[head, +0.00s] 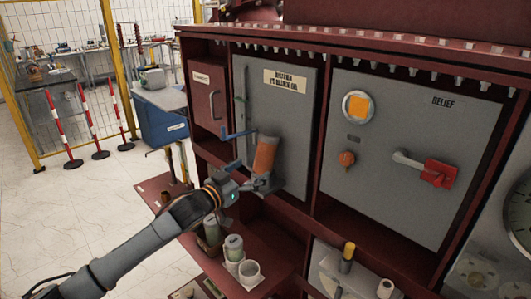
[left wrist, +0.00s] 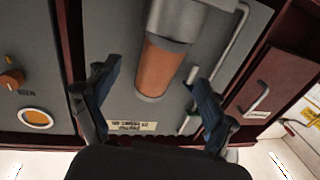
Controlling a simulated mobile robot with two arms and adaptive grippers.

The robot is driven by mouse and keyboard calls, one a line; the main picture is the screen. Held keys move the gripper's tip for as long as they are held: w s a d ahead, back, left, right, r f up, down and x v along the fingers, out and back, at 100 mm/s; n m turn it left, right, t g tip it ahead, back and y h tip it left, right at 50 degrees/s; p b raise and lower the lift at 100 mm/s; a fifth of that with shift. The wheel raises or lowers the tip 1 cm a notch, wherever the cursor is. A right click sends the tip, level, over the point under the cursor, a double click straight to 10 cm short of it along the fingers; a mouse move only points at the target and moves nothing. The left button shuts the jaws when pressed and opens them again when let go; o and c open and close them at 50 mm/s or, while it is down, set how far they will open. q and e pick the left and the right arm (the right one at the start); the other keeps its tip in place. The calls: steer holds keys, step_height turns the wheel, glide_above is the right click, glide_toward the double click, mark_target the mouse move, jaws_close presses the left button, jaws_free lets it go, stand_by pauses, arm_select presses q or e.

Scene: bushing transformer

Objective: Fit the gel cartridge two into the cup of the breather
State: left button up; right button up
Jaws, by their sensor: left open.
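The breather is a tilted orange cylinder (head: 265,155) with a grey lower part (head: 262,184), in front of the grey cabinet door. The left wrist view is upside down, with the orange section (left wrist: 158,68) below its grey part (left wrist: 180,20). My left gripper (head: 248,158) is beside it, open, with fingers apart on either side of the orange section in the wrist view (left wrist: 152,85). I see no contact. Two pale green-grey canisters (head: 234,247) stand on the red shelf; I cannot tell which thing is cartridge two. My right gripper is not in view.
A white open cup (head: 249,271) stands at the shelf's front (head: 226,278). The right door carries a red-handled lever (head: 437,173) and an orange knob (head: 346,159). A yellow-topped part (head: 348,252) stands lower right. Striped posts (head: 91,120) are at left.

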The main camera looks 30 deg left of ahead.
mark_target(258, 163)
arm_select(q)
steer(key=shift+w+d, duration=0.2)
steer(key=shift+w, duration=0.85)
steer(key=shift+w+r+p, duration=0.2)
steer(key=shift+w+p, duration=0.1)
steer(key=shift+p, duration=0.2)
steer(key=w, duration=0.1)
steer(key=w+p, duration=0.2)
steer(key=shift+w+d+r, duration=0.1)
steer(key=shift+w+d, duration=0.1)
steer(key=shift+d, duration=0.05)
steer(key=shift+w+d, duration=0.15)
steer(key=shift+w, duration=0.4)
steer(key=shift+s, duration=0.1)
steer(key=shift+c, duration=1.1)
steer(key=shift+f, duration=0.2)
steer(key=c, duration=1.1)
steer(key=shift+r, duration=0.1)
steer(key=shift+c, duration=0.8)
